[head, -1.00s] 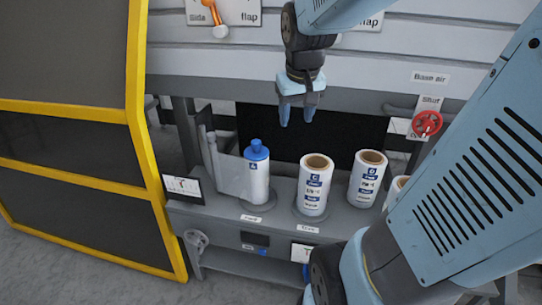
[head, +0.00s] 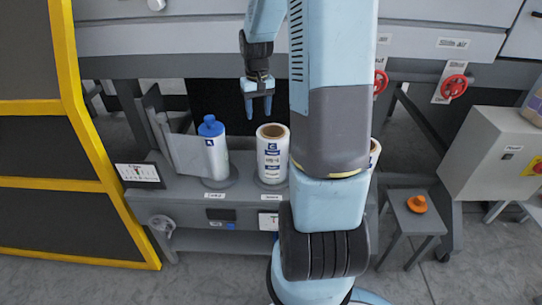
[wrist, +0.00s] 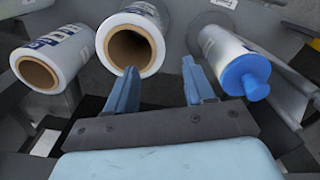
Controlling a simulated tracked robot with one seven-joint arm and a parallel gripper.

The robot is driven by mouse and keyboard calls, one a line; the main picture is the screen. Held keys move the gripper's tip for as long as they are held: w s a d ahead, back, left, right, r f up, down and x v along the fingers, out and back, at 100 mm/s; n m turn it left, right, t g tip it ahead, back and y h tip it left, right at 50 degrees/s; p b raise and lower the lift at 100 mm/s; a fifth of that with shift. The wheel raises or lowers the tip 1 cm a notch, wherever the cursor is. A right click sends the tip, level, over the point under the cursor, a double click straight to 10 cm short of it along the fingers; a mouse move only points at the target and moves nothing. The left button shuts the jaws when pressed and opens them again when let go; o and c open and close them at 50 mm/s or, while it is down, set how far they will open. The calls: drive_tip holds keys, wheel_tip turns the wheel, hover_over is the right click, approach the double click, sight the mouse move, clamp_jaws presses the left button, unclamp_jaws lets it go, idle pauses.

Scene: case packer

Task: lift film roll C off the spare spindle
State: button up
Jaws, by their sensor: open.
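Film roll C (head: 272,158) is a white roll with a brown core and a blue C label. It stands upright on a round base (head: 259,183) on the grey shelf; the spindle inside it is hidden. In the wrist view, film roll C (wrist: 146,38) shows its open core at upper centre. My gripper (head: 258,113) is open and empty, fingers down, just above and behind the gap between roll C and the blue-capped roll. In the wrist view, my gripper (wrist: 158,75) has its left finger near roll C's rim; contact cannot be told.
A blue-capped roll A (head: 217,157) stands left of roll C. Another roll (head: 375,152) on the right is mostly hidden by my arm; a roll (wrist: 52,60) also shows at left in the wrist view. A yellow-framed guard (head: 85,150) bounds the left side.

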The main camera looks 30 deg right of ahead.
sight(259, 134)
wheel_tip(259, 134, down, 8)
drive_tip(key=shift+f, duration=0.1)
drive_tip(key=shift+w+d+f, duration=0.1)
drive_tip(key=shift+w+f, duration=0.05)
drive_tip(key=shift+f, duration=1.2)
drive_tip(key=shift+w+d+f, duration=0.1)
drive_tip(key=shift+f, duration=1.25)
drive_tip(key=shift+c, duration=0.4)
clamp_jaws()
